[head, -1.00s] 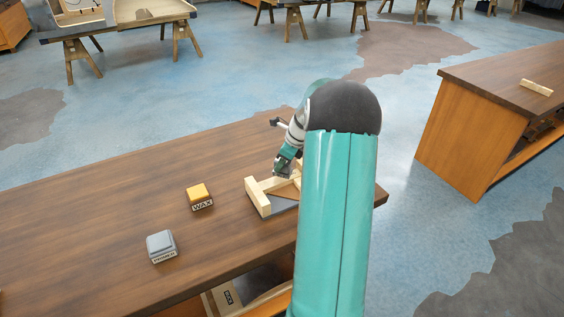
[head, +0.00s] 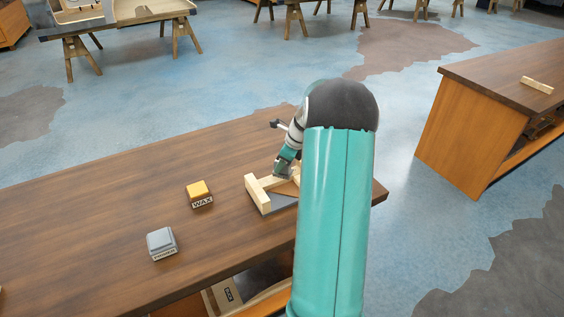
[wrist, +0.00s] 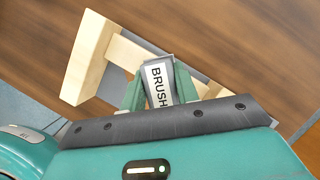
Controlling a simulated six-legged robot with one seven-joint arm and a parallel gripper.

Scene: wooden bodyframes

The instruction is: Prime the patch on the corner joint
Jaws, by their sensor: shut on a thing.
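My gripper (wrist: 157,88) is shut on a brush (wrist: 158,82), whose "BRUSH" label shows between the green fingers in the wrist view. In the head view my gripper (head: 285,168) is over the wooden frame (head: 258,195) on the bench. The frame is pale wood with a corner joint and a grey plate inside it; it also shows in the wrist view (wrist: 86,62). The brush's tip and the patch are hidden by my gripper and arm, so I cannot tell whether they touch. A grey block labelled as primer (head: 161,242) sits at the bench's left front.
A yellow block labelled WAX (head: 199,192) stands between the primer and the frame. The brown bench top (head: 100,225) is otherwise mostly clear. Another bench (head: 490,90) with a small wood piece stands at the right. Sawhorse tables stand far back.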

